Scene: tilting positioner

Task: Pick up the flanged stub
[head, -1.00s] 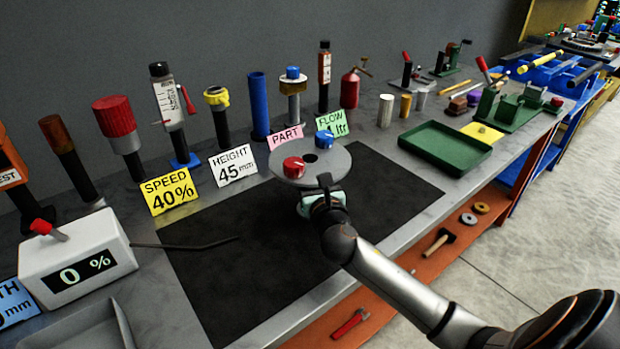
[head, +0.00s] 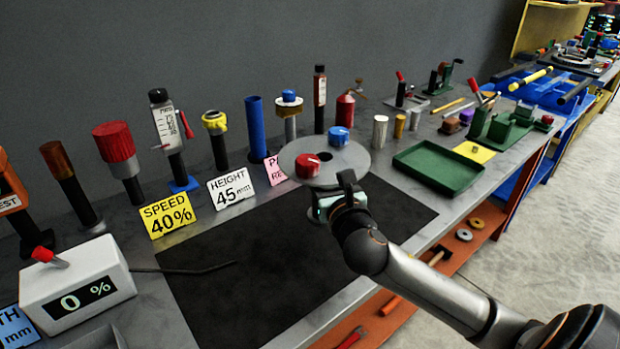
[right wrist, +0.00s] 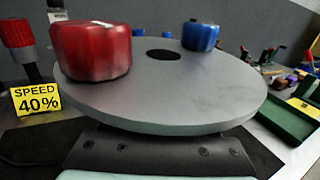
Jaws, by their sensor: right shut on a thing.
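The flanged stub, seen as a wide grey round disc (head: 352,160) with a dark centre hole, is held up above the black mat (head: 250,290). A red knob (head: 307,166) and a blue knob (head: 338,135) stand on its face. Both also show in the right wrist view, with the disc (right wrist: 160,103) nearly level and its rim towards me. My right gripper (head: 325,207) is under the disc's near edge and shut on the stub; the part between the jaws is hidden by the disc. My left gripper is not in view.
Behind stand upright tools, including a blue tube (head: 254,130), and signs like a yellow SPEED sign (head: 167,215). A white readout box (head: 78,285) is at left. A green tray (head: 440,170) and a silver cylinder (head: 380,132) are at right. Much of the mat is clear.

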